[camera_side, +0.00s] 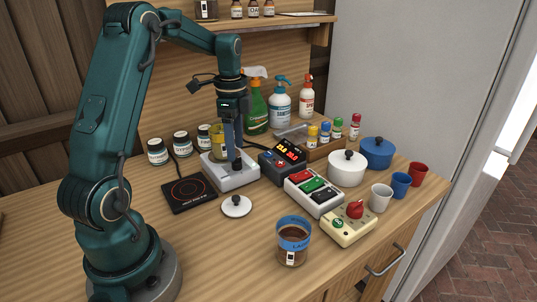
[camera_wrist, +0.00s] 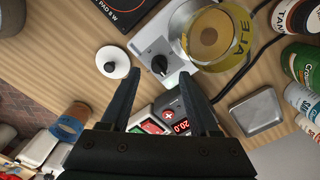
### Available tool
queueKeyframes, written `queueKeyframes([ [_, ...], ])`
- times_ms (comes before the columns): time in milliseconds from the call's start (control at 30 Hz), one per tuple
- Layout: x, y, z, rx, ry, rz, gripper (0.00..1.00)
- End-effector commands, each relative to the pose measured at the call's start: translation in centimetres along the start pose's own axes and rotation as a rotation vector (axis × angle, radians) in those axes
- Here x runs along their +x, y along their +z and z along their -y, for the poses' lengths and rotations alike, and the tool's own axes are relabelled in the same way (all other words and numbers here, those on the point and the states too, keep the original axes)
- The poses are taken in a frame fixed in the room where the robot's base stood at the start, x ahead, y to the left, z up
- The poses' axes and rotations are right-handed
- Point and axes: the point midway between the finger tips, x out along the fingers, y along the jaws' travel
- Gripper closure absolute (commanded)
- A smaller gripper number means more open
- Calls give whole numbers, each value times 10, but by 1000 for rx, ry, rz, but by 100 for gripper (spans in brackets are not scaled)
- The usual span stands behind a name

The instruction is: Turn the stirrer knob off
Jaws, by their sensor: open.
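The stirrer is a pale grey box (camera_side: 232,181) on the bench, also in the wrist view (camera_wrist: 150,36). Its black stirrer knob (camera_wrist: 159,65) is on its front; which setting it points to is too small to tell. My gripper (camera_side: 234,150) points down at the stirrer's front. In the wrist view its open fingers (camera_wrist: 159,78) appear on either side of the knob, with nothing held. Whether they touch the knob cannot be told.
A black hotplate (camera_side: 189,192) lies left of the stirrer, with a white lid (camera_side: 236,206) in front. A dark controller with red digits (camera_side: 282,160) stands close on the right. Bottles (camera_side: 280,104) stand behind. A brown-filled beaker (camera_side: 293,242) stands at the front.

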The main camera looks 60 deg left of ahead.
Motion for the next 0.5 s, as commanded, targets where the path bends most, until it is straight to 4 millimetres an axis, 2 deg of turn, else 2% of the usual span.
queueKeyframes([
  [100, 17, 0, -2, 1, 6, 1, 38],
  [233, 30, 0, -1, 1, 3, 1, 38],
  [500, 37, 0, -1, 1, -1, 1, 38],
])
